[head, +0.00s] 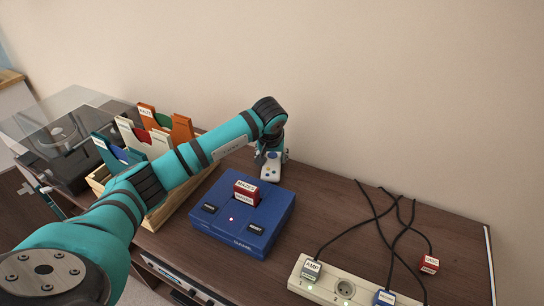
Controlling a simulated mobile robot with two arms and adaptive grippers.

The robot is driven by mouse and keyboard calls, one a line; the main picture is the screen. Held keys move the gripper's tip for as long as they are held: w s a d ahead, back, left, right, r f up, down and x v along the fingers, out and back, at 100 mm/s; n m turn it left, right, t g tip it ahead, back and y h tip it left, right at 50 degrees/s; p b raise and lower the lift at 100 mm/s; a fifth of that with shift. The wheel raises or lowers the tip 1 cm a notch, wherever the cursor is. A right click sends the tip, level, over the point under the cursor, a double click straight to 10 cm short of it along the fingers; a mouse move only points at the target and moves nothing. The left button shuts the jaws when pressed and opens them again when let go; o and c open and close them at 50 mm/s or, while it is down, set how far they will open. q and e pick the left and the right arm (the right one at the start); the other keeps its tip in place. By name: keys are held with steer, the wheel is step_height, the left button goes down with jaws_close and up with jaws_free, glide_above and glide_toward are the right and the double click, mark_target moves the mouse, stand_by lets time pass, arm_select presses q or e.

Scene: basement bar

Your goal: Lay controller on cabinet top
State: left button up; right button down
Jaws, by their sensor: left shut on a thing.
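My left arm reaches in from the left over the brown cabinet top (330,211). My left gripper (269,157) points down near the wall, behind the blue console. It is shut on the controller (270,174), a small pale grey piece with blue and yellow buttons. The gripper hides the controller's far part. The controller is at or just above the cabinet top; I cannot tell whether it touches. My right gripper is out of view.
A blue console (248,234) with a red cartridge (246,193) stands just in front. A wooden crate (177,201) of cartridges is left, partly behind my arm. A power strip (326,283) and black cables (383,228) lie at right. Bare wood lies between.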

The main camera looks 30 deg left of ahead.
mark_target(271, 170)
arm_select(q)
steer(key=shift+f, duration=0.5)
steer(key=o, duration=1.2)
steer(key=shift+c, duration=0.2)
steer(key=shift+r, duration=0.35)
steer(key=v, duration=1.2)
steer(key=shift+r, duration=0.35)
steer(key=shift+w, duration=0.1)
